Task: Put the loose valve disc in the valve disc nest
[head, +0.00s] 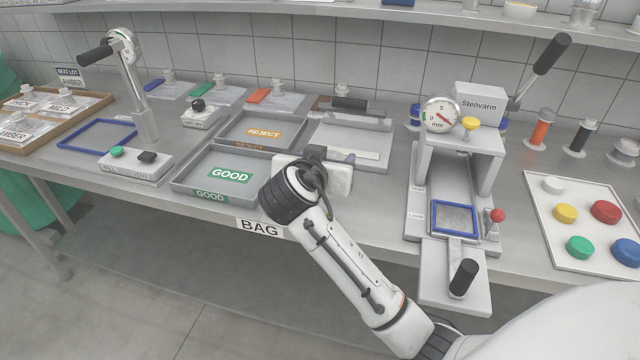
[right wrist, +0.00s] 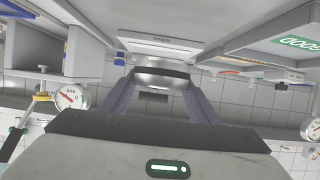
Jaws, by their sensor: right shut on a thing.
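My right gripper (head: 345,156) is over the bench between the GOOD tray and the grey device with a dark bar handle. In the right wrist view its fingers (right wrist: 160,92) are closed on a rounded silver-grey piece with a dark band (right wrist: 160,73). This looks like the valve disc, but only part of it shows. In the head view the hand hides the piece. I cannot tell for sure which fixture is the valve disc nest. My left gripper is not in view.
The GOOD tray (head: 182,184) and REJECT tray (head: 225,128) stand left of the hand. The device with the dark bar handle (head: 350,103) is behind it. The Stenvarm gauge press (head: 480,103) stands to the right, beside a white board (head: 587,262) with coloured caps.

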